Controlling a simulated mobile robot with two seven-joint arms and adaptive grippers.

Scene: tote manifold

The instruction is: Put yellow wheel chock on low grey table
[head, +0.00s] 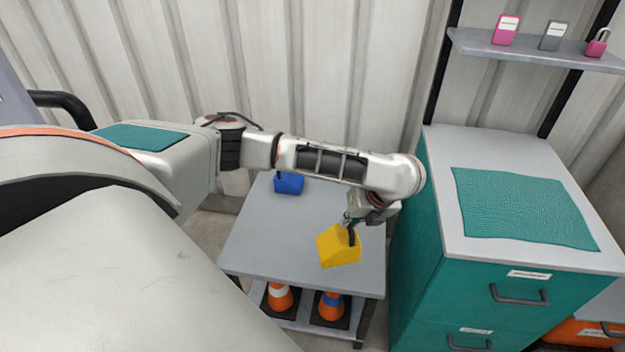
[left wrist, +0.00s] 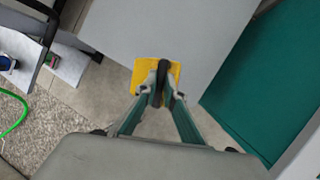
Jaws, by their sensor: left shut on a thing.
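The yellow wheel chock (head: 339,248) is in my left gripper (head: 352,228), which is shut on it. In the head view the chock shows in front of the right part of the low grey table (head: 255,245). In the left wrist view the chock (left wrist: 144,75) sits between the fingertips (left wrist: 162,85), with the grey table top (left wrist: 180,30) behind it. I cannot tell whether the chock touches the table top. My right gripper is not in view.
A blue block-like object (head: 288,183) stands at the table's back. Orange cones (head: 331,308) stand on its lower shelf. A teal cabinet (head: 420,290) with a teal mat (head: 520,208) is close on the right. The table's left and middle are clear.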

